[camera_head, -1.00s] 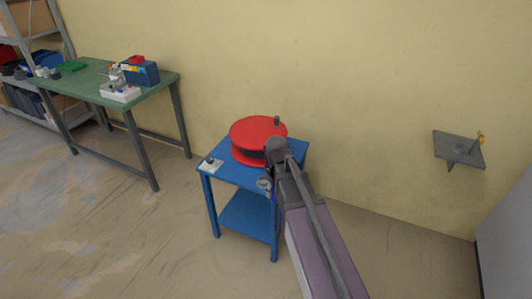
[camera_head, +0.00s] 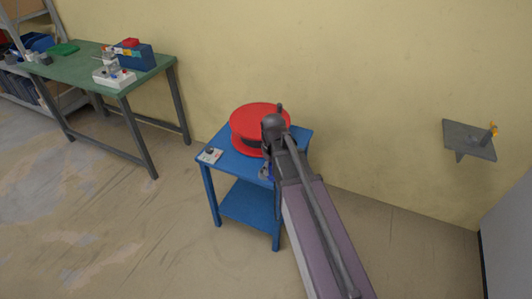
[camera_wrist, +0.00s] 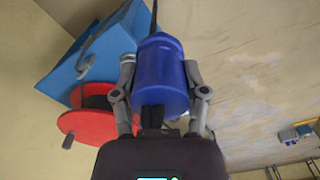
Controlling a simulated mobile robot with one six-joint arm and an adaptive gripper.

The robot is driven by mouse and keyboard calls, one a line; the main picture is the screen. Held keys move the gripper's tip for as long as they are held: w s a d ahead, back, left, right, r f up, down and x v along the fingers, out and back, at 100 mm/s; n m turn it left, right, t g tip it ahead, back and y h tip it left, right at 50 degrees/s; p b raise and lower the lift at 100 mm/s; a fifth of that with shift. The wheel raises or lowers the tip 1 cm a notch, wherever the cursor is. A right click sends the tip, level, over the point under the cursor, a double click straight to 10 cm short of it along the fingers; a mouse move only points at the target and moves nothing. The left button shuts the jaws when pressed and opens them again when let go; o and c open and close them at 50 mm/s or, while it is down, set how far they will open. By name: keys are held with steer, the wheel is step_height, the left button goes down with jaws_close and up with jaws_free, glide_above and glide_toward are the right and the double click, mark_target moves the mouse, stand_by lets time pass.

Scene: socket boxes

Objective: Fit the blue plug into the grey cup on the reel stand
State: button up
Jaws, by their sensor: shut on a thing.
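The blue plug (camera_wrist: 160,75) is between the two fingers of my gripper (camera_wrist: 160,62), which is shut on it, in the wrist view. A dark lead runs from the plug to the top edge. In the head view my gripper (camera_head: 266,172) is by the front right side of the blue reel stand (camera_head: 228,160), mostly hidden by my arm. On the stand's left corner a white plate (camera_head: 216,158) carries a small dark round thing (camera_head: 209,150); I cannot tell whether this is the grey cup. A grey hooked piece (camera_wrist: 85,68) shows against the stand in the wrist view.
A red reel (camera_head: 250,115) with an upright knob stands on the reel stand. A green workbench (camera_head: 70,70) with boxes and instruments is at the left. A grey wall shelf (camera_head: 468,138) is at the right. Open floor lies before the stand.

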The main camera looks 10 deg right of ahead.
steer(key=w+f+b, duration=0.5)
steer(key=w, duration=0.4)
steer(key=w+d+f+b, duration=0.1)
steer(key=w+f+b, duration=0.5)
steer(key=w, duration=0.4)
steer(key=shift+w+f, duration=0.1)
steer(key=shift+f, duration=0.05)
steer(key=shift+f+b, duration=2.15)
steer(key=shift+b, duration=0.15)
steer(key=shift+f+b, duration=0.5)
steer(key=shift+f+b, duration=0.35)
steer(key=shift+f, duration=0.3)
